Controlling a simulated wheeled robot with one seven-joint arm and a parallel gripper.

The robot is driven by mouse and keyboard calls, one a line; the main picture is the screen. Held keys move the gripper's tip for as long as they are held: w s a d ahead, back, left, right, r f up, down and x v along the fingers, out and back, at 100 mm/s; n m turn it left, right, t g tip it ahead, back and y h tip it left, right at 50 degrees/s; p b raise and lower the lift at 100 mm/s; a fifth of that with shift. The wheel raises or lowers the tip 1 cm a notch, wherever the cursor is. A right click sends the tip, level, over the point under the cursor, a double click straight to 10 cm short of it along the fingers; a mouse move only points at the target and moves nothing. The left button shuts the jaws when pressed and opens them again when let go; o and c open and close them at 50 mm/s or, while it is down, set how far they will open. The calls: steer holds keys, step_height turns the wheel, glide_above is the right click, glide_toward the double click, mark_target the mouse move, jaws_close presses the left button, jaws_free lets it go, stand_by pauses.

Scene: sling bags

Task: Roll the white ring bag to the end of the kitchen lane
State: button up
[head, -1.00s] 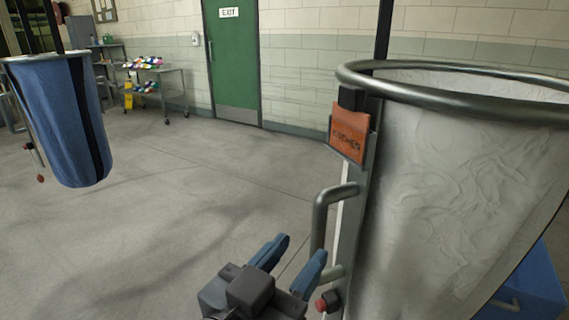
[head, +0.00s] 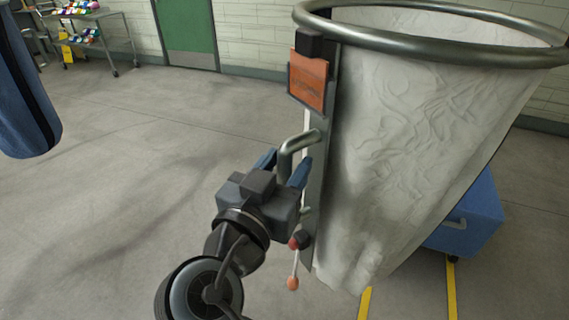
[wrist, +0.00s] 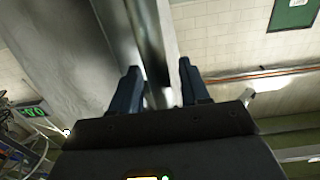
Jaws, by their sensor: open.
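The white ring bag (head: 410,130) hangs from a steel ring (head: 440,42) on the right of the head view. An orange tag (head: 308,80), its lettering blurred, is on its upright strip. A bent metal handle (head: 298,143) sticks out from the strip below the tag. My gripper (head: 283,172) is at this handle, its blue fingers apart. In the wrist view a metal bar (wrist: 150,45) runs between the two open fingers (wrist: 158,85). I cannot tell if either finger touches it.
A blue bag (head: 22,100) hangs at the left edge. A blue wheeled box (head: 472,215) stands behind the white bag, near yellow floor lines (head: 451,290). A cart with colourful items (head: 90,35) and a green door (head: 187,30) are at the back. The floor between is clear.

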jaws_close()
stand_by(0.3)
steer(key=shift+w+a, duration=0.1)
